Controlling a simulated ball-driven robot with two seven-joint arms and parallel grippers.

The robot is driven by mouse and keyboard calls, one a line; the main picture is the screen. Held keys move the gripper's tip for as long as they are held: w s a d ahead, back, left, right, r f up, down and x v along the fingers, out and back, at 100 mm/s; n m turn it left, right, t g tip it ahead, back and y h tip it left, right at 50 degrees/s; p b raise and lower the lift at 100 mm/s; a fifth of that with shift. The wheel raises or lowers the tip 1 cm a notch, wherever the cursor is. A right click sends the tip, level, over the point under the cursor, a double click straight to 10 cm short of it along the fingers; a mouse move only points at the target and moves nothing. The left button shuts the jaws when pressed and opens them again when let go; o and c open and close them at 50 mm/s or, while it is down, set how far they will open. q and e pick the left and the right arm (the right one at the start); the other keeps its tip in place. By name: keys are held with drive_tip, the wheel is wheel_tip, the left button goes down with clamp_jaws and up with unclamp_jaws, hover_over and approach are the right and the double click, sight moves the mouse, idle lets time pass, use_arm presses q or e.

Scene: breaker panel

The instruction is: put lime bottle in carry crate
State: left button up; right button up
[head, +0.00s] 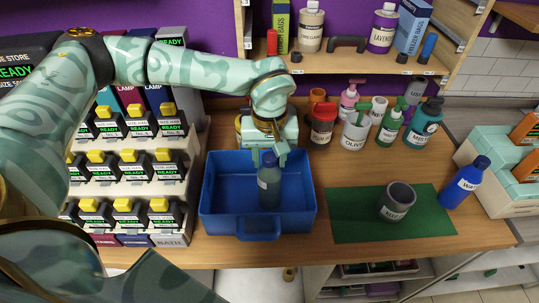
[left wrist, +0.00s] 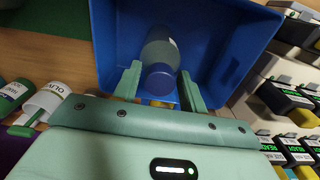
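The blue carry crate (head: 259,224) stands on the wooden counter; its inside also fills the top of the left wrist view (left wrist: 225,40). A dark grey-teal bottle (head: 269,183) stands roughly upright inside it, and I cannot read its label. In the left wrist view the bottle (left wrist: 160,48) shows with its dark blue cap between my fingers. My left gripper (head: 272,155) is over the crate at the bottle's top. Its fingers (left wrist: 160,85) are apart, with a gap visible on each side of the cap. My right gripper is out of view.
An olive bottle (head: 355,130) and several other bottles stand behind the crate to the right. Breaker racks (head: 130,190) are close on the crate's left.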

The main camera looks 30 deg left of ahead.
use_arm(q)
drive_tip(key=shift+o, duration=0.2)
wheel_tip(320, 180, up, 12)
drive_tip(key=p, duration=0.1)
drive_tip(key=shift+r, duration=0.2)
